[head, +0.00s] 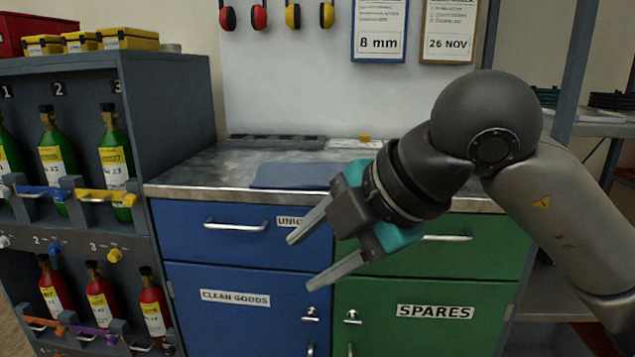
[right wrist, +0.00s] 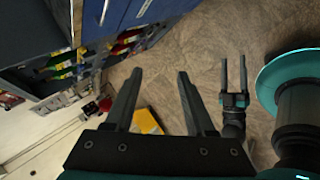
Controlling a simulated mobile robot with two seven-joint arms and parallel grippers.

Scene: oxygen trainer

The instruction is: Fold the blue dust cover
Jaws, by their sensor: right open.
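The blue dust cover (head: 290,175) lies flat on the grey worktop (head: 200,172) of the blue and green cabinet. Its right end is hidden behind my right gripper. My right gripper (head: 302,262) is open and empty, in front of the blue drawer and nearer to me than the cover. Its fingers point left and down in the head view. In the right wrist view its two fingers (right wrist: 156,72) stand wide apart. My left gripper (right wrist: 233,58) shows in the right wrist view with its fingers apart and nothing between them; it is outside the head view.
A rack (head: 180,90) of green and red bottles stands left of the worktop. A dark tray (head: 277,142) lies at the back of the worktop, against the white panel. Drawer handles (head: 236,226) stick out in front. A yellow item (right wrist: 147,122) shows below in the right wrist view.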

